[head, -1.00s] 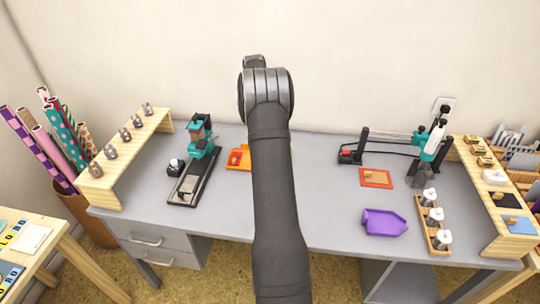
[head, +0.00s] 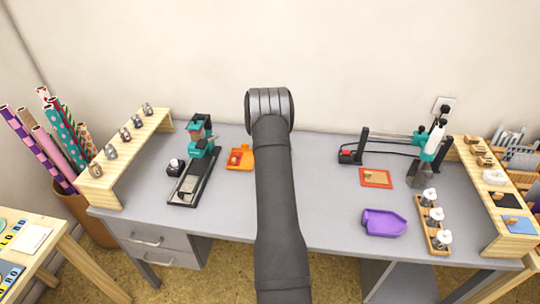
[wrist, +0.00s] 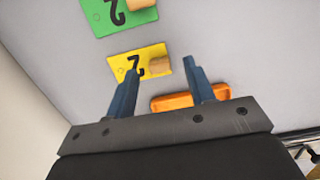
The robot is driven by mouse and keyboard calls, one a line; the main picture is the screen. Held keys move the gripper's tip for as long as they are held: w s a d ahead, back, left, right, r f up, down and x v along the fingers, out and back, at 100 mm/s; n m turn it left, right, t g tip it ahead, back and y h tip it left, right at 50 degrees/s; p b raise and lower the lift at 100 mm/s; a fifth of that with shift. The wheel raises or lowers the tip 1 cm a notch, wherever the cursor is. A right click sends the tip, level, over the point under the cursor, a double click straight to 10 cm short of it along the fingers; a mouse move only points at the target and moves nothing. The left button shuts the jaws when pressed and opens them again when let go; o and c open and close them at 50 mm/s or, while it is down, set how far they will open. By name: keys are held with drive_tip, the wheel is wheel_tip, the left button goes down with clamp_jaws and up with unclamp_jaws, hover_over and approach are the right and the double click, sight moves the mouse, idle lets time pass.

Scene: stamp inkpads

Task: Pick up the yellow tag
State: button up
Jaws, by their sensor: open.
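The yellow tag (wrist: 125,62) lies on the grey table in the wrist view, with a dark numeral and a small wooden block at its right part. My gripper (wrist: 160,70) is open and empty, its two blue fingers spread on either side in the picture. The left fingertip overlaps the tag's lower edge in the picture; I cannot tell the height between them. In the head view my arm hides the gripper and the yellow tag.
A green tag (wrist: 100,14) with a wooden block lies beyond the yellow one. An orange tray (wrist: 172,102) is close by the right finger. In the head view, a teal press (head: 200,140) stands left of my arm, and a purple tray (head: 384,222) lies to the right.

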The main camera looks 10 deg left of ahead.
drive_tip(key=shift+d+f, duration=0.1)
drive_tip(key=shift+f, duration=0.8)
drive_tip(key=c, duration=0.9)
drive_tip(key=shift+o, duration=0.2)
drive_tip(key=shift+r, duration=0.1)
